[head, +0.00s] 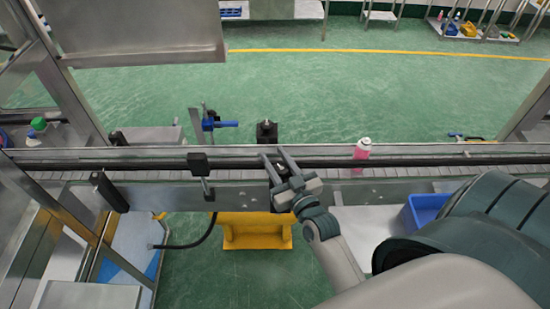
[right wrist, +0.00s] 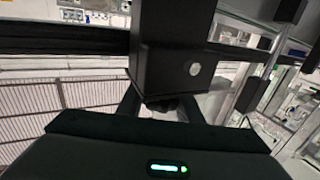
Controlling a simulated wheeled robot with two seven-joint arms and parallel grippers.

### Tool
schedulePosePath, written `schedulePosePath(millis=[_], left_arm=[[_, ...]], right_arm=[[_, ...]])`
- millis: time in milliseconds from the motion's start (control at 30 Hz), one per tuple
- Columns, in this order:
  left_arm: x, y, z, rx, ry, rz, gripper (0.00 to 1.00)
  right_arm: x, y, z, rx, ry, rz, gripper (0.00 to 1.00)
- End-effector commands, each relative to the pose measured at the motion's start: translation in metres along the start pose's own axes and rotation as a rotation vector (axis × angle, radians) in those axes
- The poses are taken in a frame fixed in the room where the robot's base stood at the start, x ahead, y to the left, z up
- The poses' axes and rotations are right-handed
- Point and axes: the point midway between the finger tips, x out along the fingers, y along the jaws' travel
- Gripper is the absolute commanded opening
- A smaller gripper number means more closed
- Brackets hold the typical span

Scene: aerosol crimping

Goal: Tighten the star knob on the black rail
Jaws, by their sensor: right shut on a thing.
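The black rail (head: 400,161) runs along the conveyor from left to right. A black clamp block (head: 266,131) stands at the rail's far side, and a large black block (right wrist: 178,45) fills the upper middle of the right wrist view. The dark star knob (right wrist: 161,104) shows small under that block, between my fingers; its lobes are hard to make out. My right gripper (head: 275,155) reaches to the rail just in front of the clamp block and is shut on the knob. In the head view the knob is hidden. My left gripper is not in view.
A pink bottle (head: 362,149) stands on the conveyor right of my gripper. Another black clamp (head: 198,164) sits on the rail to the left. A blue bin (head: 424,210) is at the right and a yellow base (head: 254,231) below. Metal frame posts flank the conveyor.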

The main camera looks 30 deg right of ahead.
Motion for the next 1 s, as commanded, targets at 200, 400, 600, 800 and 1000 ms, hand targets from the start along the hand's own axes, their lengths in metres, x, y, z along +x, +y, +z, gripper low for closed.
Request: schedulePosePath(millis=[200, 400, 600, 800, 1000], left_arm=[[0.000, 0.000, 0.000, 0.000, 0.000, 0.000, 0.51], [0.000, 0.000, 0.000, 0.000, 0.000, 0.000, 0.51], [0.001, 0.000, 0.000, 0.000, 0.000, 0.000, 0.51], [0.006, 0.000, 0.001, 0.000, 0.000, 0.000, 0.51], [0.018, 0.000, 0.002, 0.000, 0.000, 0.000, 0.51]], right_arm=[[0.001, 0.000, -0.002, -0.001, 0.005, 0.000, 0.42], [0.000, 0.000, -0.001, 0.000, 0.003, 0.000, 0.51], [-0.001, 0.000, -0.001, 0.000, 0.002, -0.001, 0.51], [-0.011, 0.000, 0.002, 0.001, 0.001, -0.001, 0.51], [-0.036, 0.000, 0.004, 0.001, 0.000, 0.000, 0.51]])
